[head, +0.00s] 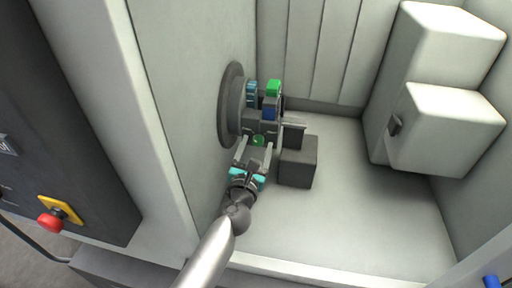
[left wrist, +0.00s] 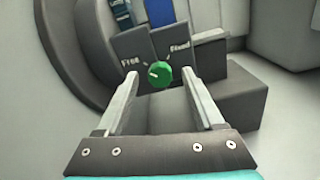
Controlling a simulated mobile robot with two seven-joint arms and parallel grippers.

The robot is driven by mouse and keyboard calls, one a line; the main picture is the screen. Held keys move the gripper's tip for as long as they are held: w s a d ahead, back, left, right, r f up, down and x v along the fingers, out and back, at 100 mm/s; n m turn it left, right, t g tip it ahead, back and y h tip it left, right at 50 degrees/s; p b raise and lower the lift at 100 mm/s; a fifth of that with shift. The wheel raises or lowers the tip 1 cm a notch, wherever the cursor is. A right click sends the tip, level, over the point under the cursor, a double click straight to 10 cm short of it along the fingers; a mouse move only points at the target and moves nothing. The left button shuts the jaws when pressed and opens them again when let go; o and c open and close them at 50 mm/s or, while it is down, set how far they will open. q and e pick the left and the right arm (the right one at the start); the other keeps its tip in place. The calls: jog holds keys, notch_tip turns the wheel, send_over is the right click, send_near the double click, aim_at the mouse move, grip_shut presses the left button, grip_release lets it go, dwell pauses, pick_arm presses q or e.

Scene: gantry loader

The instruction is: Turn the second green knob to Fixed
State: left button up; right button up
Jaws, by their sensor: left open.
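A round green knob (left wrist: 160,74) sits on a dark grey block between the labels Free (left wrist: 130,63) on the left and Fixed (left wrist: 180,48) on the right. A small pale mark on its face lies toward the left, on the Free side. In the head view the knob (head: 258,140) is low on the chuck fixture. My left gripper (head: 254,149) is open in front of the knob. In the left wrist view its fingertips (left wrist: 161,77) are on either side of the knob, with gaps showing; how deep they reach is hard to tell. My right gripper is not in view.
A large dark disc (head: 231,104) stands on the left wall behind the fixture. A green block (head: 273,88) tops the fixture, and a dark grey box (head: 298,161) is just right of my gripper. White housings (head: 445,130) stand at right. A red stop button (head: 50,221) is outside, left.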

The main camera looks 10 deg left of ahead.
pick_arm(q)
grip_shut()
dwell(0.6)
